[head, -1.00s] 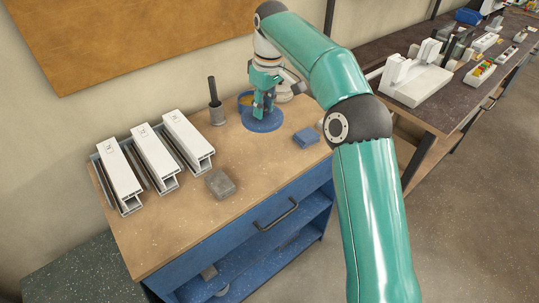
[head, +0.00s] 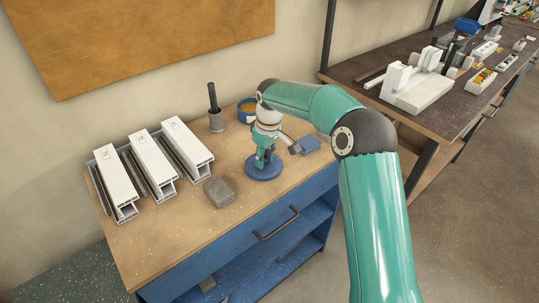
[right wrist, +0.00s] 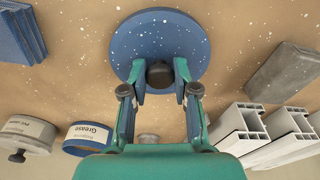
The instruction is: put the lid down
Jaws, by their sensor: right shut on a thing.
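The lid (head: 264,172) is a round blue disc with a black knob (right wrist: 159,73). In the right wrist view the lid (right wrist: 160,38) lies just beyond my fingers. My right gripper (head: 262,159) is shut on the knob, one finger on each side, as the right wrist view (right wrist: 160,86) shows. The lid is flat and at or just above the bench top; I cannot tell whether it touches. The blue grease tin (head: 246,112) stands open behind the gripper, with yellow grease inside. It also shows in the right wrist view (right wrist: 88,137). My left gripper is not in view.
A grey block (head: 219,191) lies left of the lid, and a folded blue stack (head: 309,146) lies right of it. White profiles (head: 119,188) stand at the left. The front bench strip is clear.

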